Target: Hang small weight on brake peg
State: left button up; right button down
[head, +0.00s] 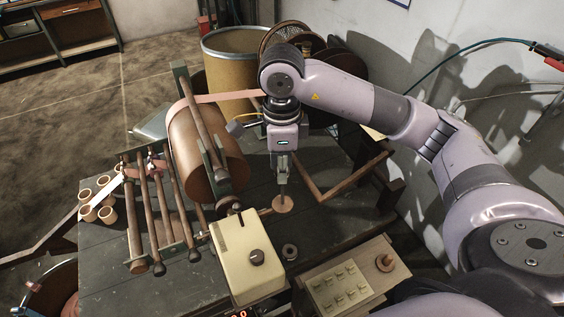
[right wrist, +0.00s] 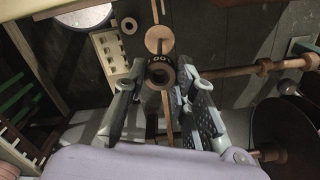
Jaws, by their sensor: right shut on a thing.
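My right gripper (head: 284,184) points straight down over the table, beside the cream box, in the head view. In the right wrist view the gripper (right wrist: 162,88) is shut on a small round weight (right wrist: 161,72), a ring with a dark centre and pale marks on its dark rim. A round copper-brown disc (head: 282,204) lies just below the fingers; it also shows in the right wrist view (right wrist: 158,40). A thin bar runs past it. I cannot tell which part is the brake peg, nor whether the weight touches anything. My left gripper is not in view.
A studded tray (head: 338,289) is at the front right. The large copper-brown roll (head: 206,155) and a rack of rods (head: 158,215) stand left.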

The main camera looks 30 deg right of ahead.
jog(key=shift+f, duration=0.3)
jog(key=shift+d+f+b, duration=0.1)
jog(key=shift+f+b, duration=0.25)
jog(key=shift+f, duration=0.1)
jog(key=shift+f+b, duration=0.3)
jog(key=shift+f, duration=0.3)
jog(key=shift+f+b, duration=1.9)
jog(key=shift+b, duration=0.1)
jog(key=c, duration=1.2)
grip_release()
jog(key=shift+c, duration=0.2)
